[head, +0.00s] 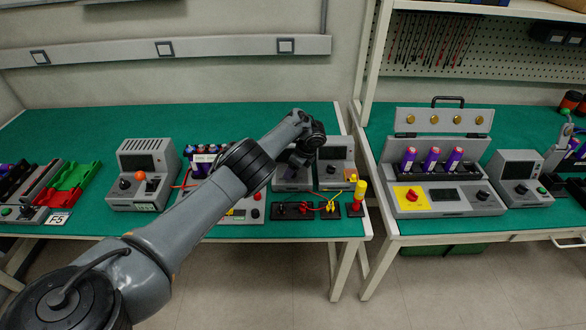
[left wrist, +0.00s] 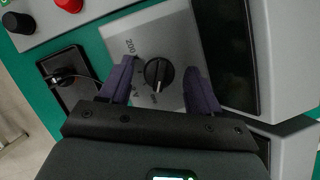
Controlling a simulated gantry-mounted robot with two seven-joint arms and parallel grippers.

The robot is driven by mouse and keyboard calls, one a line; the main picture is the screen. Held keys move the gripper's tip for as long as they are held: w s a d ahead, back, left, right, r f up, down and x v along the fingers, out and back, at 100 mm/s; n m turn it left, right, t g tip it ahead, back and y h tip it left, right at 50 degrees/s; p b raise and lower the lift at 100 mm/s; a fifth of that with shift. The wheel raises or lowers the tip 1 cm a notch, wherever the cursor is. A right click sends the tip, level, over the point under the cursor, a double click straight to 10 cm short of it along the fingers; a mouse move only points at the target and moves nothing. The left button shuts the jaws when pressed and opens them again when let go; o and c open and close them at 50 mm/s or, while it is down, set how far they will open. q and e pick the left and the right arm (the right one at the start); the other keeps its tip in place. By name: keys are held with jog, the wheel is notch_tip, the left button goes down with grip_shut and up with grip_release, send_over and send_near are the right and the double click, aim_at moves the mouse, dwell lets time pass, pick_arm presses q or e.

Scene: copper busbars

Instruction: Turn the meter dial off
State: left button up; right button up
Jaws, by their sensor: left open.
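The meter (head: 288,184) is a grey box on the left bench, partly hidden behind my left arm in the head view. In the left wrist view its sloped grey face (left wrist: 178,28) carries a round black dial (left wrist: 158,75) with a white pointer line. Printed marks sit around the dial, with "200" at upper left and small text below; the exact setting is hard to read. My left gripper (left wrist: 159,68) is open, its two purple fingers on either side of the dial with gaps visible. In the head view the left gripper (head: 298,158) is over the meter, small and partly hidden.
A box with a screen (head: 335,153) stands close on the right. A panel with red and black knobs (left wrist: 40,18) is close on the other side.

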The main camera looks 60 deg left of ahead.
pick_arm(q)
jog(key=p+v, duration=0.4)
jog(key=v, duration=0.6)
jog(key=shift+d+r, duration=0.2)
jog(key=shift+r, duration=0.15)
